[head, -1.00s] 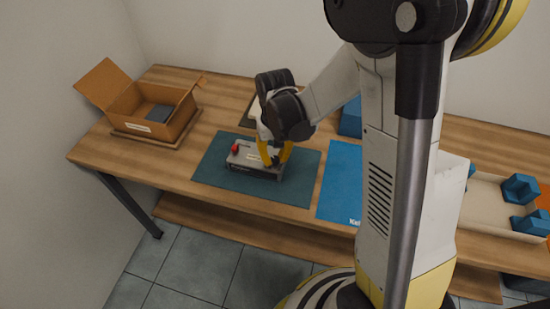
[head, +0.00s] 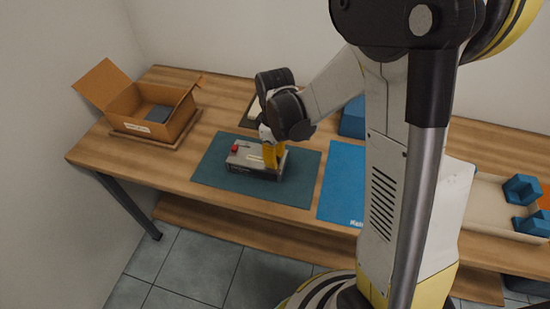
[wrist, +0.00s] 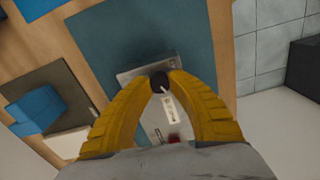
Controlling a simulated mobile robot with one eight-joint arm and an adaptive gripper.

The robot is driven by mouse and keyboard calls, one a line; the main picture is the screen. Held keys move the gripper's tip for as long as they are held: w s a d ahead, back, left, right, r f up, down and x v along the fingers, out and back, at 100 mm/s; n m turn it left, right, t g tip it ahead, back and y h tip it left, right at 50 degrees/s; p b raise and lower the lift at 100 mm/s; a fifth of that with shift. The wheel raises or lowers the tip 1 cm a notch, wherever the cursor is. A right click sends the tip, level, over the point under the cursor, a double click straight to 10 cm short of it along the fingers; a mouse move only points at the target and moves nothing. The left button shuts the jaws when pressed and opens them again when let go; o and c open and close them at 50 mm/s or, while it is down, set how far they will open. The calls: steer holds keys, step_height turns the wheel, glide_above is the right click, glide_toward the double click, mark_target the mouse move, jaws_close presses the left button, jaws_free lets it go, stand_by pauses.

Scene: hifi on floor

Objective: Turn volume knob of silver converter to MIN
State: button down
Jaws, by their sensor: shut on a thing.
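The silver converter (head: 241,158) is a flat box lying on the dark teal mat (head: 215,180). A red part (head: 235,147) sits on its left side in the head view. My gripper (head: 273,163) points down over the converter's right part. In the wrist view, the yellow fingers of my gripper (wrist: 160,82) are closed around the dark round volume knob (wrist: 159,80), one finger on each side. A white label (wrist: 170,107) lies just below the knob in that view. The knob is hidden behind the fingers in the head view. I cannot read its setting.
An open cardboard box (head: 150,108) stands at the left of the wooden table (head: 120,155). A blue mat (head: 342,180) lies right of the teal mat. A tray with blue parts (head: 480,200) is at the far right. The teal mat's front is clear.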

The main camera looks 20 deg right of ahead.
steer(key=shift+n, duration=0.6)
steer(key=c, duration=1.2)
jaws_free()
steer(key=shift+r, duration=0.1)
step_height(320, 180, up, 12)
